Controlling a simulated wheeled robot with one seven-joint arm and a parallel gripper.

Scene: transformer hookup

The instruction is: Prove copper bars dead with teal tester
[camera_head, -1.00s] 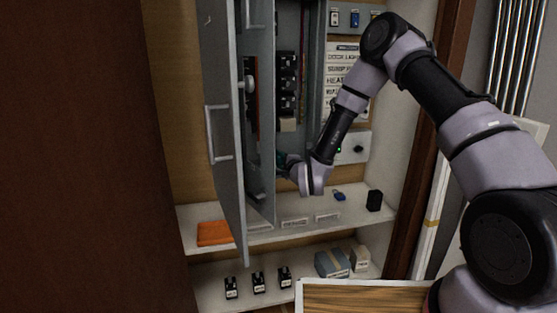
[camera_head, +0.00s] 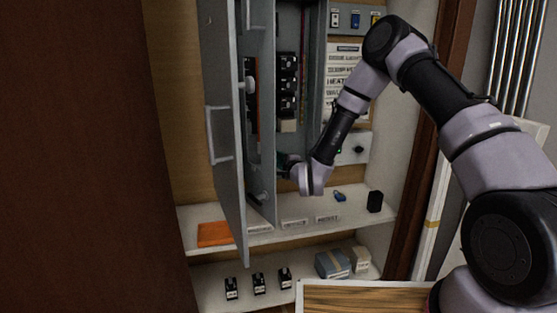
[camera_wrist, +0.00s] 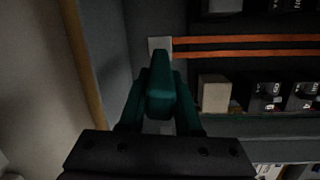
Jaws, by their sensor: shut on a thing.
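The teal tester (camera_wrist: 160,90) is held between the fingers of my gripper (camera_wrist: 160,112) in the wrist view, and my gripper is shut on it. Its far end overlaps a small pale block (camera_wrist: 159,45) at the left ends of the copper bars (camera_wrist: 255,41); I cannot tell whether they touch. The bars are two parallel orange strips running right from there. In the head view my gripper (camera_head: 286,162) reaches into the open grey cabinet, low beside its black breakers. The tester is mostly hidden there.
The cabinet door (camera_head: 222,135) hangs open on the left. Black breakers (camera_head: 287,85) stand in a column inside. The shelf below holds an orange cloth (camera_head: 214,234), a blue padlock-like item (camera_head: 339,196) and a black block (camera_head: 375,201).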

